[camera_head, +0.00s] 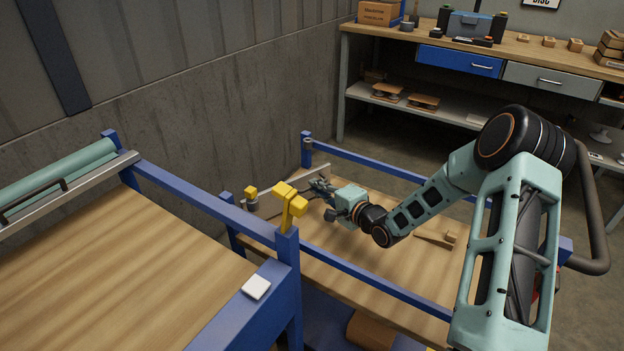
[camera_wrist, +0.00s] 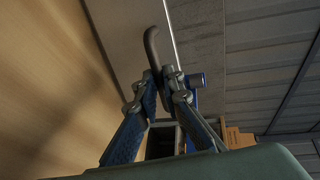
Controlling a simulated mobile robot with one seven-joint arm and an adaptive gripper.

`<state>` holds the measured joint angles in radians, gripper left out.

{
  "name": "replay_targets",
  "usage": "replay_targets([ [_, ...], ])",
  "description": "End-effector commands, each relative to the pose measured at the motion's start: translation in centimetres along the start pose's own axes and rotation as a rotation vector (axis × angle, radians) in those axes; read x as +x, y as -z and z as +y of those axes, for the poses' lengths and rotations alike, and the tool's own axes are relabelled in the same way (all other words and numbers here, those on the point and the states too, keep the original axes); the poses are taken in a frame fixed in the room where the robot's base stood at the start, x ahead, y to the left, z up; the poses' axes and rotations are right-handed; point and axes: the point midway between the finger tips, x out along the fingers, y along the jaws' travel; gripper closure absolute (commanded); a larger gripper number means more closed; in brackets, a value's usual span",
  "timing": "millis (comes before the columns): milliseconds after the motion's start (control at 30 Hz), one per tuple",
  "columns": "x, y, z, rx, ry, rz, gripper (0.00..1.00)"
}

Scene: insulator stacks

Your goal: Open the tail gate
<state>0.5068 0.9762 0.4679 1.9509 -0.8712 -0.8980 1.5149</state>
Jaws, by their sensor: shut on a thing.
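The tail gate appears to be the pale grey panel (camera_head: 316,174) at the far left end of the blue-railed wooden deck; in the wrist view a grey panel (camera_wrist: 122,35) runs beside the wooden surface. A dark bent handle (camera_wrist: 151,47) rises from between my fingertips in the wrist view. My gripper (camera_head: 320,187) is low over the far left end of the deck, close to the panel. Its fingers (camera_wrist: 164,76) are closed around the handle's lower part. The fingers hide where the handle joins the panel. I cannot tell how far the gate is swung.
A yellow-topped post (camera_head: 289,206) and a smaller yellow knob (camera_head: 251,191) stand left of my gripper. Blue rails (camera_head: 375,279) border the deck. A second wooden table (camera_head: 120,270) is at left. A workbench (camera_head: 480,45) stands at the back.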

Motion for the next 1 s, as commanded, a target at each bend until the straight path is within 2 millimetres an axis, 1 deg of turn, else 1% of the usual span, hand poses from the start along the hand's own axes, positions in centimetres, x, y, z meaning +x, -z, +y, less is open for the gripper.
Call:
replay_targets([
  [100, -1.1, -0.4, 0.2, 0.012, -0.001, 0.050, 1.00],
  [333, -2.4, -0.8, 0.5, 0.024, 0.001, 0.116, 1.00],
  [567, -2.9, -0.9, 0.6, 0.029, 0.002, 0.140, 1.00],
  [900, -2.9, -0.9, 0.5, 0.029, 0.002, 0.141, 1.00],
  [933, -2.9, -0.9, 0.5, 0.029, 0.002, 0.141, 0.90],
  [1000, -2.9, -0.9, 0.5, 0.029, 0.003, 0.141, 0.82],
])
